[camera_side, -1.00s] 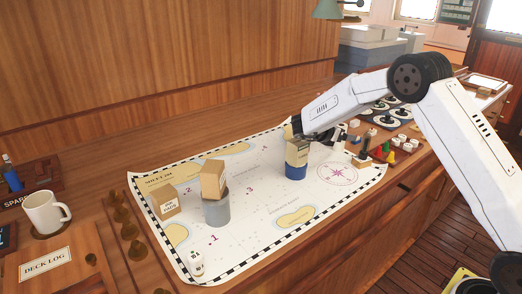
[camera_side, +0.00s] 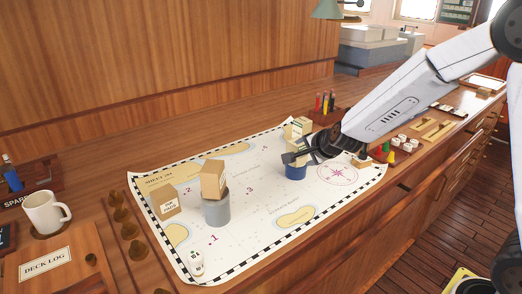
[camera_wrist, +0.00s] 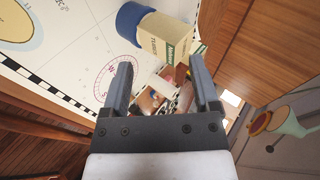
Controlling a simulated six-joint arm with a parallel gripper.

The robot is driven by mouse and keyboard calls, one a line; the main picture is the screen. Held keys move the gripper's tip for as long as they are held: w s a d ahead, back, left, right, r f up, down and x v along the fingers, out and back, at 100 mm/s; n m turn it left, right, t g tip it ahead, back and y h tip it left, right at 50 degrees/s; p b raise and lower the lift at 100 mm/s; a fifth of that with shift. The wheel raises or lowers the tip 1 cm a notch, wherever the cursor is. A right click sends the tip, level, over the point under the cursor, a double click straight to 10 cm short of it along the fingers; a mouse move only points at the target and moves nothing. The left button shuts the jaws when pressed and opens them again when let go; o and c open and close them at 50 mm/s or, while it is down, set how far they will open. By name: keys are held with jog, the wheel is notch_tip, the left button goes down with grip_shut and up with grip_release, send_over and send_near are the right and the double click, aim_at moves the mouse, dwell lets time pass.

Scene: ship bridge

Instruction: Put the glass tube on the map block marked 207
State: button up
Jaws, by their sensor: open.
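My gripper (camera_side: 298,154) is open over the chart. Its two fingers (camera_wrist: 161,88) show in the wrist view with no object between them. A blue cylinder (camera_side: 294,174) stands on the chart, its upper part behind my gripper; a lettered cream block (camera_wrist: 166,38) covers its end in the wrist view. Another labelled block (camera_side: 297,129) is behind it. A tan block (camera_side: 212,180) sits on a grey cylinder (camera_side: 217,211), with a labelled block (camera_side: 165,204) to the left. I cannot read 207 on any block. Slim coloured tubes (camera_side: 325,103) stand in a rack; I cannot tell which is the glass tube.
The chart (camera_side: 258,228) lies on the wooden counter. A white mug (camera_side: 46,214) and a deck log (camera_side: 46,264) are at left. Small red and green pieces (camera_side: 389,147) stand right of the chart. The front middle of the chart is mostly clear.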

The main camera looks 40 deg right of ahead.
jog(key=s+a+f+n+g+y, duration=0.1)
jog(key=s+a+f+n+g, duration=0.1)
jog(key=s+n, duration=0.7)
jog(key=s+a+f+n+g+y, duration=0.1)
jog(key=s+f+n+g, duration=0.3)
jog(key=s+n, duration=0.5)
jog(key=s+a+g, duration=0.1)
jog(key=s, duration=0.2)
jog(key=shift+a, duration=0.4)
